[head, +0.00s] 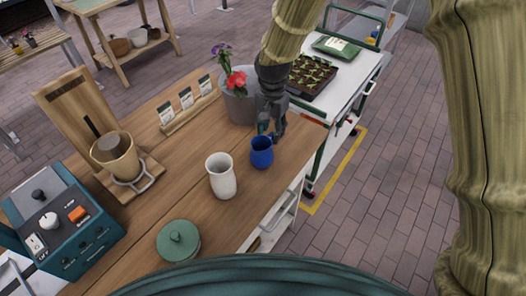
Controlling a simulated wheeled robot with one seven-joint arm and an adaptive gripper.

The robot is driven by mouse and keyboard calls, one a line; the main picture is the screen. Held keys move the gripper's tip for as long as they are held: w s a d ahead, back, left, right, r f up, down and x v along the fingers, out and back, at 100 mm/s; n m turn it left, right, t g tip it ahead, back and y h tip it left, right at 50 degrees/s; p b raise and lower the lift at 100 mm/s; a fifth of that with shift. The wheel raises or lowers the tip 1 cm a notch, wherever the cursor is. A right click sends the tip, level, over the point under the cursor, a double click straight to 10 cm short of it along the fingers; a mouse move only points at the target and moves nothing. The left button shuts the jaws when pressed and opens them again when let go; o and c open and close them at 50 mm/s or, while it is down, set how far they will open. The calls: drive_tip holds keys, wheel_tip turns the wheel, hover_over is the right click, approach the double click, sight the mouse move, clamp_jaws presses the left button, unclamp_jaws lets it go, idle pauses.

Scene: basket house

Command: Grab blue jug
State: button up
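The blue jug (262,154) stands upright on the wooden counter, near its right front edge, in the head view. My gripper (270,130) points down just above and behind the jug's rim. Its fingers are small, dark and partly overlapping in this view, so I cannot tell how far apart they are. Whether a finger touches the rim is also unclear. The jug appears to rest on the counter.
A white vase (221,177) stands close to the left of the jug. A grey flower pot (240,105) is behind my gripper. A green lidded pot (178,241) is at the front. A white cart (335,85) with a seedling tray stands right of the counter (205,135).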

drive_tip(key=shift+s+d+f+p, duration=0.15)
drive_tip(key=shift+f+p, duration=0.9)
drive_tip(key=shift+f, duration=0.35)
drive_tip(key=shift+f+p, duration=0.35)
drive_tip(key=shift+f, duration=0.9)
clamp_jaws()
